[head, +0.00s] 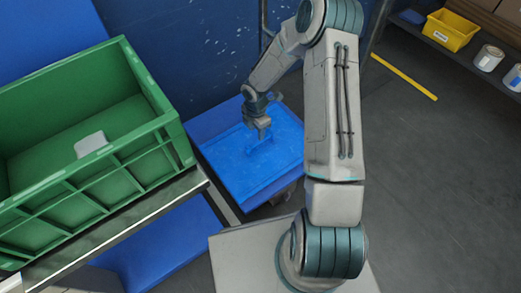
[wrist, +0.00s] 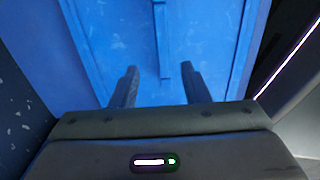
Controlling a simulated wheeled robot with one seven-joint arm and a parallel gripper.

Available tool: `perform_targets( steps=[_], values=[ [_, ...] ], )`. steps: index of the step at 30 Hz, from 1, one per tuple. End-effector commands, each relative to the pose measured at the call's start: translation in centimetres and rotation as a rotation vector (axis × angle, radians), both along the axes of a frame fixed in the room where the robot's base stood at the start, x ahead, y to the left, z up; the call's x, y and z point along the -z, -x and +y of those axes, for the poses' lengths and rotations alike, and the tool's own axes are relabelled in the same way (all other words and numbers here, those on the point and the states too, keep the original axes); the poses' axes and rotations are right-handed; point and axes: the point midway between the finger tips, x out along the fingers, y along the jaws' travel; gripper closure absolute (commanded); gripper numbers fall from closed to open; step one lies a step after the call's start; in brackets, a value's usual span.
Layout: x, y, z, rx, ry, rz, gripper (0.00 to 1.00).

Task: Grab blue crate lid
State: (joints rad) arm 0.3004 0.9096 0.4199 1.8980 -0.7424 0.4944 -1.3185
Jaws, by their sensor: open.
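The blue crate lid (head: 278,166) is a flat blue panel with a raised handle-like bar in its middle, right of the green crate in the head view. In the wrist view the lid (wrist: 210,40) fills the upper middle, with a narrow raised bar (wrist: 161,45) running up it. My gripper (head: 262,134) is over the lid near the bar. In the wrist view its two dark fingers (wrist: 160,85) are apart, with the bar's near end between them and nothing held. Whether the fingers touch the lid cannot be told.
A large green crate (head: 95,190) with a small pale object (head: 91,144) inside stands at left on a metal-edged surface. A dark blue wall (head: 180,50) rises behind the lid. A shelf at upper right holds a yellow bin (head: 451,30) and white cans (head: 489,58). Dark floor at right is open.

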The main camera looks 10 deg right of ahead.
Motion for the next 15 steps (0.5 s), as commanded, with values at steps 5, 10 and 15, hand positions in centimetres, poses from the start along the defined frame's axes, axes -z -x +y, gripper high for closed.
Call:
perform_targets(
  steps=[5, 10, 15],
  values=[
    [3.4, 0.0, 0.0, 0.0, 0.0, 0.001, 0.58],
    [4.1, 0.0, -0.3, 0.002, 0.001, 0.0, 0.58],
    [6.1, -0.1, -1.0, 0.002, 0.001, 0.001, 0.58]
  ],
)
